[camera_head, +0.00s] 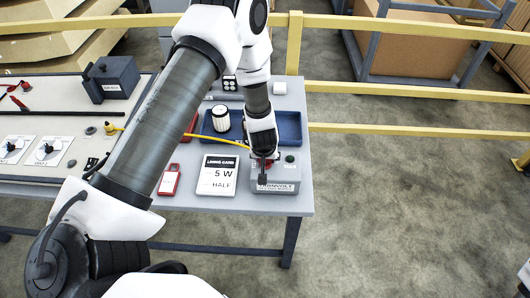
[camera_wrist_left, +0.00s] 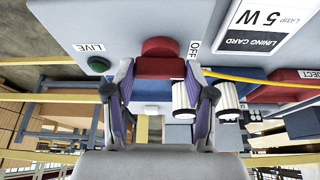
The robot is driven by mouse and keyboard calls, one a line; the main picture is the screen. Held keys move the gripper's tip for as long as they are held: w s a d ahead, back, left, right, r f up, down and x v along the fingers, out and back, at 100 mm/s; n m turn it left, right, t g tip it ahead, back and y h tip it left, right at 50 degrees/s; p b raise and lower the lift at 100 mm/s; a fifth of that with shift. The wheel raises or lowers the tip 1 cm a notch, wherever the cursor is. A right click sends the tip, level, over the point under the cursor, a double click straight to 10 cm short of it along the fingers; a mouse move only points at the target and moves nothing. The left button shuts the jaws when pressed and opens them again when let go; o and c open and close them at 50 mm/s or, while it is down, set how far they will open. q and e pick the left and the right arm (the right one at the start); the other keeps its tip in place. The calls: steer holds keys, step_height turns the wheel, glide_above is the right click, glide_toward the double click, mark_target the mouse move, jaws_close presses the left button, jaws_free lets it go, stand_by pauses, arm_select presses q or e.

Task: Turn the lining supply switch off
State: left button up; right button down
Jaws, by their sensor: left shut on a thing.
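The lining supply box (camera_head: 276,184) is a grey unit at the right front corner of the table. It carries a red switch knob (camera_wrist_left: 158,67) and a green lamp (camera_wrist_left: 98,66) labelled LIVE; the lamp also shows in the head view (camera_head: 290,158). An OFF label (camera_wrist_left: 194,49) is beside the knob. My left gripper (camera_head: 265,163) reaches down to the box. In the left wrist view its two fingers (camera_wrist_left: 159,80) are on either side of the red knob and shut on it. The knob's exact turn is hard to tell.
A lining card (camera_head: 218,176) reading 5 W, HALF lies left of the box, beside a red tag (camera_head: 170,181). A blue tray (camera_head: 288,127) with a white ribbed cylinder (camera_head: 220,118) is behind. A yellow cable (camera_head: 211,140) runs nearby. Yellow rails (camera_head: 400,92) stand beyond the table.

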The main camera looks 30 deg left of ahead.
arm_select(q)
steer(key=shift+n, duration=0.4)
steer(key=o, duration=1.2)
steer(key=shift+w, duration=0.1)
steer(key=shift+c, duration=0.2)
steer(key=v, duration=1.2)
steer(key=shift+d, duration=0.1)
